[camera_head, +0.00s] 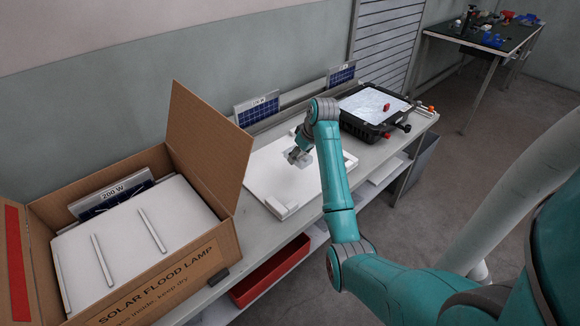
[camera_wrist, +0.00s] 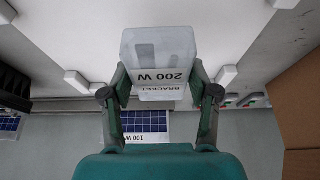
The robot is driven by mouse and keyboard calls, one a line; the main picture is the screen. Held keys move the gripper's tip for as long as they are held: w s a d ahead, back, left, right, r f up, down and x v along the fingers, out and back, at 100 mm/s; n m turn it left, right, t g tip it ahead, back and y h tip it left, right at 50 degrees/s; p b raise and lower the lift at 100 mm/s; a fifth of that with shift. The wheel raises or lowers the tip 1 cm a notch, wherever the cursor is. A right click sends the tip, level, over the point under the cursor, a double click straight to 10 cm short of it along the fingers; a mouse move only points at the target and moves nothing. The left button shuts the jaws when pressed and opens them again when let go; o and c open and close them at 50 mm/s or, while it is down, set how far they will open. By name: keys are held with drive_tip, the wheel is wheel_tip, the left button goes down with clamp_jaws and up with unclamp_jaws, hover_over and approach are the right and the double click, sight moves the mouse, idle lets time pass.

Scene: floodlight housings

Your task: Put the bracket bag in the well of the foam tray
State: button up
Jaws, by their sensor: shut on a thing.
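My gripper (camera_head: 299,158) is shut on the bracket bag (camera_wrist: 158,52), a pale translucent pouch with dark parts inside. Its label reads "BRACKET 200 W" in the wrist view. In the head view the gripper and bag are over a white foam tray (camera_head: 268,178) lying flat on the bench. The tray has small raised white blocks near its edges. The white surface behind the bag also shows in the wrist view (camera_wrist: 70,35). I cannot make out the well, nor whether the bag touches the tray.
An open cardboard box (camera_head: 185,270) marked "SOLAR FLOOD LAMP" stands at left, holding white foam and a 200 W panel (camera_head: 112,194). Panel cards (camera_head: 257,108) stand along the bench's back. A black housing (camera_head: 372,112) sits right of the tray. A red bin (camera_head: 270,272) is below.

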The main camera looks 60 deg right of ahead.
sight(307, 160)
wheel_tip(307, 160, down, 8)
drive_tip(key=shift+f, duration=0.1)
idle(0.4)
drive_tip(key=shift+f, duration=0.1)
drive_tip(key=o, duration=1.3)
drive_tip(key=v, duration=1.2)
drive_tip(key=shift+s, duration=0.1)
